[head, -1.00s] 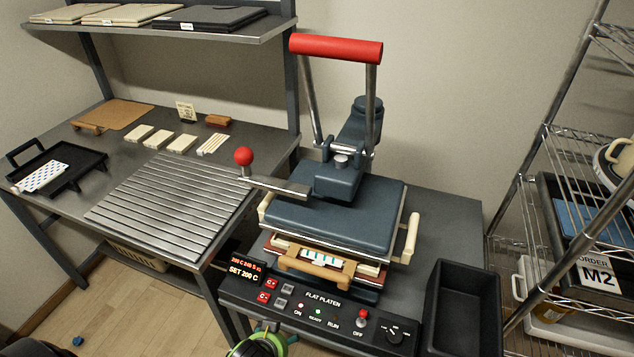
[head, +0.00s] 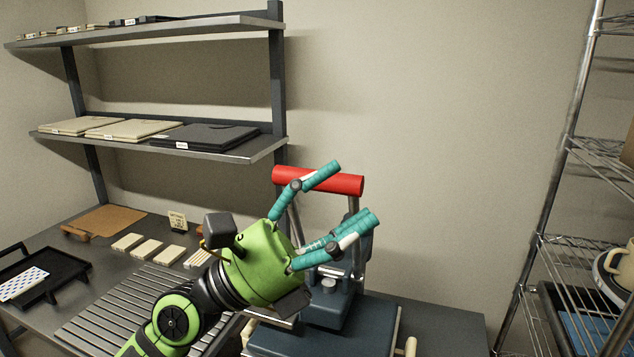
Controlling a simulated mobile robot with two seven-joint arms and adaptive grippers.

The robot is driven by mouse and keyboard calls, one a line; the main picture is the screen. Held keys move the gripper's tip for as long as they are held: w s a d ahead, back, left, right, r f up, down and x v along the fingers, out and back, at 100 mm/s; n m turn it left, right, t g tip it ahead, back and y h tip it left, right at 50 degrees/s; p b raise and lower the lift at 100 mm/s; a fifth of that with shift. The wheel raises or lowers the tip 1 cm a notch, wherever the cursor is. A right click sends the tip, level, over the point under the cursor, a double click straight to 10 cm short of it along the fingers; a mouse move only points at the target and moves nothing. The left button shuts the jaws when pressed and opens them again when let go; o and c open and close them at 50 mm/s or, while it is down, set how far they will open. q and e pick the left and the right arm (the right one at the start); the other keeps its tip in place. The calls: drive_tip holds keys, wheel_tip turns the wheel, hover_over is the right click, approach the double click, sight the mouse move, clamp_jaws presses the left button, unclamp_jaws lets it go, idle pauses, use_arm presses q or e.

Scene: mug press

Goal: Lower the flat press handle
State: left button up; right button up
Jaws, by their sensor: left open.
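The flat press stands on the bench with its blue-grey upper platen (head: 290,341) at the bottom of the head view. Its handle, a red horizontal grip bar (head: 340,182) on two metal arms, stands raised. My left gripper (head: 340,198) is open, with teal fingers spread in front of the red bar. One finger overlaps the bar's left part and the others reach below it. I cannot tell whether any finger touches the bar. The gripper hides part of the handle's arms and the press head. My right gripper is not in view.
A shelf (head: 200,146) with folders is at the upper left. The left bench holds a slatted rack (head: 125,312), pale blocks (head: 142,246) and a black tray (head: 68,277). A wire rack (head: 590,250) stands at the right. The wall area right of the handle is clear.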

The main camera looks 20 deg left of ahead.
sight(284, 177)
use_arm(q)
drive_tip(key=w+a+m+t+y, duration=0.1)
drive_tip(key=w+a+m+y, duration=0.1)
drive_tip(key=y, duration=0.3)
drive_tip(key=w+a+m+y, duration=0.3)
drive_tip(key=a+m+y, duration=0.1)
drive_tip(key=a+y, duration=0.1)
drive_tip(key=w+a+m+t+y, duration=0.1)
drive_tip(key=w+a+m+y, duration=0.1)
drive_tip(key=a+m+y, duration=0.1)
drive_tip(key=shift+w+a+f+m+t+y, duration=0.2)
drive_tip(key=shift+f+m+t+y, duration=0.15)
drive_tip(key=shift+y, duration=0.55)
drive_tip(key=shift+w, duration=0.25)
drive_tip(key=p+x, duration=0.3)
drive_tip(key=x, duration=0.2)
drive_tip(key=shift+d, duration=0.15)
drive_tip(key=shift+p+x, duration=0.3)
drive_tip(key=shift+x, duration=0.45)
drive_tip(key=shift+f, duration=0.25)
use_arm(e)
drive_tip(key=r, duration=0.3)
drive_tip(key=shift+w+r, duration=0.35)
